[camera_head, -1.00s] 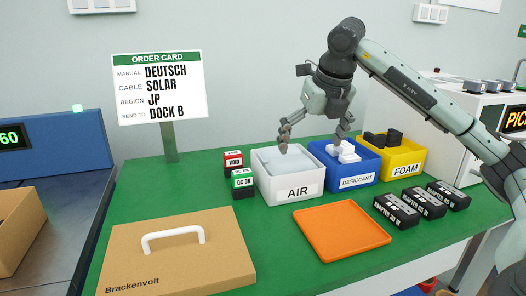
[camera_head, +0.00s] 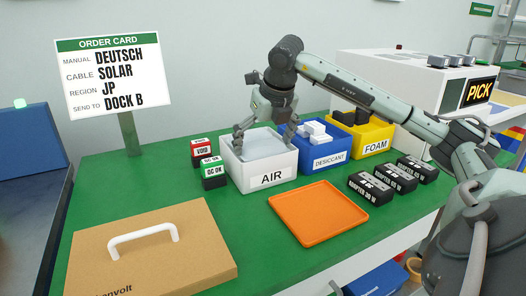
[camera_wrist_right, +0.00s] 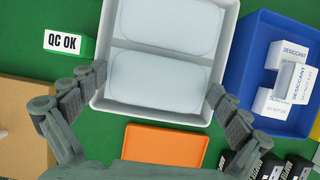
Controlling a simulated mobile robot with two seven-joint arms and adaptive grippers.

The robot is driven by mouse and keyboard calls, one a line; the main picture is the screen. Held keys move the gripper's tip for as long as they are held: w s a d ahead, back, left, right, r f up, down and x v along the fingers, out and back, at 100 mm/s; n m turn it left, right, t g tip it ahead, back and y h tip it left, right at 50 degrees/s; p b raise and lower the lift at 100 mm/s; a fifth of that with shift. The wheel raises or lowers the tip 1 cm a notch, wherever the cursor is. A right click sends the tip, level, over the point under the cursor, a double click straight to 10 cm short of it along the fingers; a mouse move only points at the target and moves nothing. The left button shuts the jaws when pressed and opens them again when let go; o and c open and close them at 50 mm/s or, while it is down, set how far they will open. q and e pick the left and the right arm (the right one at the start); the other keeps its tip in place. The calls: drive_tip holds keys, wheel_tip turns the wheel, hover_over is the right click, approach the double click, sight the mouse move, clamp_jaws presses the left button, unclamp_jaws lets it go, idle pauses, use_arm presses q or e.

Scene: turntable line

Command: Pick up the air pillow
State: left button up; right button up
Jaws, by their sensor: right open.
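The pale, translucent air pillow (camera_head: 265,147) lies in the white AIR bin (camera_head: 272,180). In the right wrist view, it shows as two puffed, rounded sections (camera_wrist_right: 160,82) inside the bin's white walls (camera_wrist_right: 229,45); I cannot tell whether these are one pillow or two. My right gripper (camera_head: 262,139) is open above the bin. Its fingers stand apart, one towards each side of the bin. In the right wrist view, the open fingertips (camera_wrist_right: 158,82) flank the nearer pillow section without visibly holding it. My left gripper is not in view.
The blue DESICCANT bin (camera_head: 327,160) stands right of the AIR bin, with the yellow FOAM bin (camera_head: 376,148) beyond. QC OK (camera_head: 214,176) and VOID (camera_head: 201,154) blocks stand left. An orange tray (camera_head: 318,213) and a cardboard lid (camera_head: 150,255) lie in front.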

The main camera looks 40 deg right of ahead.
drive_tip(key=shift+c, duration=0.5)
drive_tip(key=c, duration=0.3)
drive_tip(key=shift+r, duration=0.15)
